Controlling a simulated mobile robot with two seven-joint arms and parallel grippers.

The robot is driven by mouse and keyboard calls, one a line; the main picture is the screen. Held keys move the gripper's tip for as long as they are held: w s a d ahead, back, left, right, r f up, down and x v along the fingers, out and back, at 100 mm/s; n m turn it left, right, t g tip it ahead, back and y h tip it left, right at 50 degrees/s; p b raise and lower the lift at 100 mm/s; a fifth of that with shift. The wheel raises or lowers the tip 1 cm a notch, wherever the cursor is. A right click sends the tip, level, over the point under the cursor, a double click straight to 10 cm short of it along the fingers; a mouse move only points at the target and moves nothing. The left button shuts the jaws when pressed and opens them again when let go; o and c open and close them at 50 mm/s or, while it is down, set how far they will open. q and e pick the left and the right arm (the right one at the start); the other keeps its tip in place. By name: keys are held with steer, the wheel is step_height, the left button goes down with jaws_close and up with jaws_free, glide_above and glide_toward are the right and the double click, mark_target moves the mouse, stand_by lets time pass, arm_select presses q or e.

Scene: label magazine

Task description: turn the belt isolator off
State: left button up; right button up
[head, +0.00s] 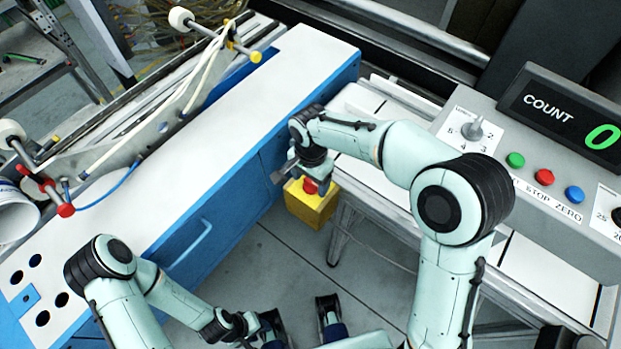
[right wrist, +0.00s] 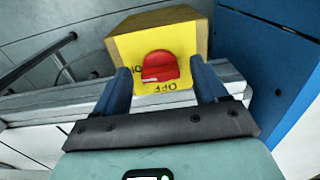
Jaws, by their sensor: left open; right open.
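The belt isolator is a yellow box (head: 308,208) with a red rotary handle (head: 310,186), beside the blue cabinet's end. In the right wrist view the handle (right wrist: 160,66) faces me, with upside-down OFF lettering just below it and partly covered lettering at its left. I cannot tell which mark the handle points to. My right gripper (right wrist: 163,80) is open, its fingers on either side of the handle with visible gaps; contact does not show. In the head view my right wrist partly hides the box. My left gripper (head: 300,316) is open and empty at the bottom.
The blue cabinet (head: 215,215) with its white top stands left of the box. A grey control panel (head: 560,205) with green, red and blue buttons, a selector knob (head: 474,130) and a COUNT display (head: 570,115) is at the right. Open floor lies below the box.

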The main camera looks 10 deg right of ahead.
steer(key=c, duration=1.1)
steer(key=shift+o, duration=0.2)
steer(key=n+p, duration=0.1)
steer(key=n, duration=0.2)
steer(key=n+p, duration=0.1)
steer(key=n, duration=0.5)
steer(key=shift+s+d+p, duration=0.1)
steer(key=shift+d+p, duration=0.05)
steer(key=shift+p, duration=0.2)
steer(key=n+p, duration=0.1)
steer(key=n, duration=0.3)
steer(key=shift+n, duration=0.4)
steer(key=shift+d+n+p, duration=0.1)
steer(key=shift+n+p, duration=0.45)
steer(key=shift+n, duration=1.45)
